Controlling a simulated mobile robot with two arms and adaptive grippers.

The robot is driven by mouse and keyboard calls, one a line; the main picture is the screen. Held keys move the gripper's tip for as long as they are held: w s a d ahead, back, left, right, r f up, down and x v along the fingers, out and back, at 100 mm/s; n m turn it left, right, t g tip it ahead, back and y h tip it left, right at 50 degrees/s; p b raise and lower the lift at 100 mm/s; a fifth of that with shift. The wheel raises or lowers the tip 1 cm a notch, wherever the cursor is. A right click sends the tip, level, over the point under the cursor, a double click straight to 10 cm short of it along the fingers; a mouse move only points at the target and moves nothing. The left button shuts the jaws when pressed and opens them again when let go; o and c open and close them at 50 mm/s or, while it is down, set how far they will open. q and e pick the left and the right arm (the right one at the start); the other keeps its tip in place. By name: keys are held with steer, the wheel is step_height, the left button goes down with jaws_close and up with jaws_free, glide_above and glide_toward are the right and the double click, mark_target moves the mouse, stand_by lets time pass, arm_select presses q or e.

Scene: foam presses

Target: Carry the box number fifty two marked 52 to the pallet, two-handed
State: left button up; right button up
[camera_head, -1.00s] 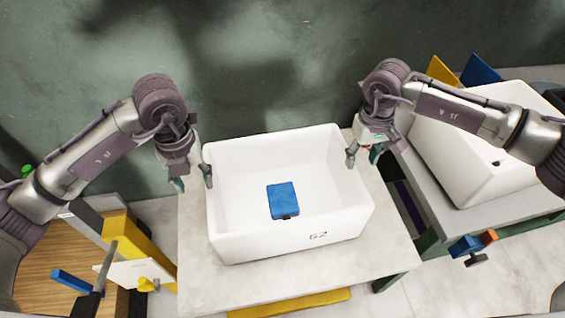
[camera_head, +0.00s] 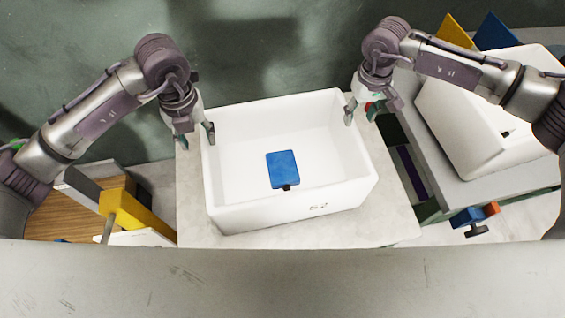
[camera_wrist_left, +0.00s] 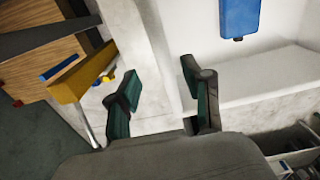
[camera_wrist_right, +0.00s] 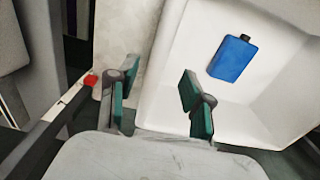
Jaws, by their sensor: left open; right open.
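The white open box (camera_head: 270,214) stands upright on a pale table, with a small, hard-to-read dark number on its front wall. A blue flask-like item (camera_head: 283,169) lies on its floor. My left gripper (camera_head: 195,138) is open at the box's left wall. In the left wrist view its fingers (camera_wrist_left: 158,100) stand on either side of that wall (camera_wrist_left: 162,50). My right gripper (camera_head: 360,112) is open at the back right. In the right wrist view its fingers (camera_wrist_right: 158,88) stand on either side of the right wall (camera_wrist_right: 150,85). The pallet is not clearly identifiable.
The pale table (camera_head: 235,236) is bare around the box. Another white box (camera_head: 470,125) sits on a bench at the right. A yellow part (camera_head: 135,212) and a wooden surface (camera_head: 85,225) lie at the left. A grey band (camera_head: 280,280) covers the bottom of the head view.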

mark_target(206, 156)
arm_select(q)
step_height(206, 156, down, 11)
steer(key=shift+r, duration=0.15)
arm_select(e)
step_height(206, 156, down, 11)
steer(key=shift+r, duration=0.15)
arm_select(q)
jaws_close()
arm_select(e)
jaws_close()
arm_select(q)
steer(key=shift+r, duration=0.1)
arm_select(e)
steer(key=shift+r, duration=0.1)
